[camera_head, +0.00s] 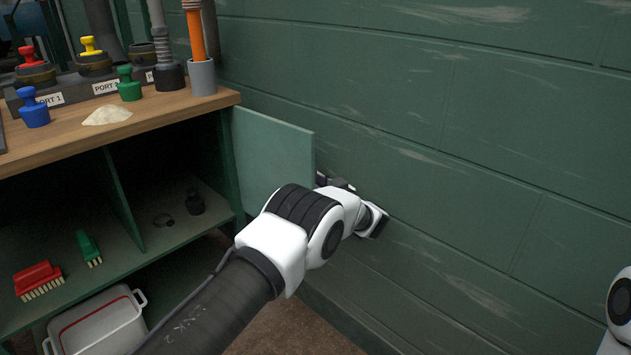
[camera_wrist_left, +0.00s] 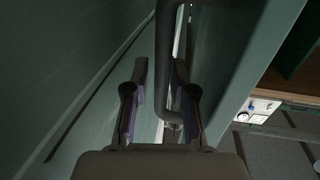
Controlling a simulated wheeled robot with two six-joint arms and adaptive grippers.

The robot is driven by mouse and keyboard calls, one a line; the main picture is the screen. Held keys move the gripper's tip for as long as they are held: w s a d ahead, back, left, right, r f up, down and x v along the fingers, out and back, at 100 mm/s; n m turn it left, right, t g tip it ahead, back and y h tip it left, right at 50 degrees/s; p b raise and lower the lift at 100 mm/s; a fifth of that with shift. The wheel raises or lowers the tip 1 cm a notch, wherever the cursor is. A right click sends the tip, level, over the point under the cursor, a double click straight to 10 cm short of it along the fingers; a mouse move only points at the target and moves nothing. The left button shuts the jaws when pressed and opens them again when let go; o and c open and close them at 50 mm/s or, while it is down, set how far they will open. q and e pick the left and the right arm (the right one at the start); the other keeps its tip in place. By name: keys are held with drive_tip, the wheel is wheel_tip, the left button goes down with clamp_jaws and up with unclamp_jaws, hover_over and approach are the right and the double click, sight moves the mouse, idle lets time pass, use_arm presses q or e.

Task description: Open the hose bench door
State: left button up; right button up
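The hose bench door (camera_head: 272,152) is a pale green panel at the bench's right end. It stands swung open, and the compartments beside it are exposed. My left gripper (camera_head: 335,182) is at the door's far side, between the panel and the green wall, mostly hidden by my arm. In the left wrist view my left gripper (camera_wrist_left: 160,85) has its fingers apart. A dark bar handle (camera_wrist_left: 163,60) runs between them, nearer the right finger; contact is unclear. The door panel (camera_wrist_left: 240,60) is right of the fingers. My right gripper is out of view.
The green wall (camera_head: 450,130) is close to my left arm. Below are a red brush (camera_head: 38,280), a green brush (camera_head: 88,247), a dark weight-like object (camera_head: 195,202) and a white bin (camera_head: 100,325).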

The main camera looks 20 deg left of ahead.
use_arm(q)
drive_tip(key=shift+d, duration=0.1)
drive_tip(key=v, duration=0.7)
drive_tip(key=shift+s+d, duration=0.1)
drive_tip(key=shift+d, duration=0.05)
